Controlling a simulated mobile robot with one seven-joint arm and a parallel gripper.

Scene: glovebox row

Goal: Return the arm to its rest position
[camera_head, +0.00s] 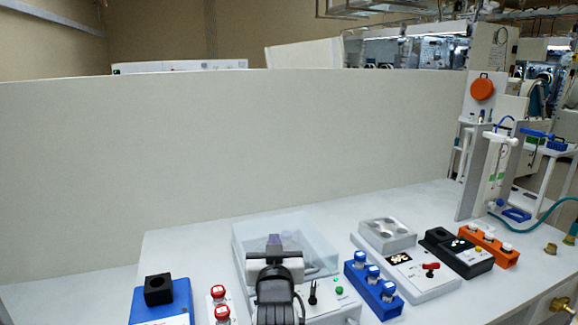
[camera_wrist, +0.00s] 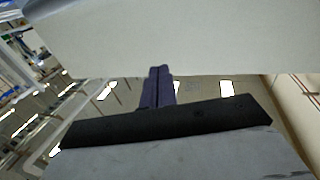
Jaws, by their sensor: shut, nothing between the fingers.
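My gripper (camera_head: 274,243) shows in the head view at the lower middle, in front of the clear box on the white bench. In the wrist view its two dark purple fingers (camera_wrist: 157,88) lie side by side, shut with nothing between them. My arm rises from the bottom edge of the head view and hides part of the bench equipment behind it. The wrist view shows a pale panel above the fingers and ceiling lights beyond, and no bench object near the fingertips.
The clear box (camera_head: 317,246) stands behind my gripper. A blue rack (camera_head: 373,290) with white-capped vials, a white device with a red knob (camera_head: 431,267), and an orange rack (camera_head: 488,243) stand to the right. Red-capped vials (camera_head: 221,311) and a blue block (camera_head: 177,300) stand left. A tall pale partition (camera_head: 230,150) closes the back.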

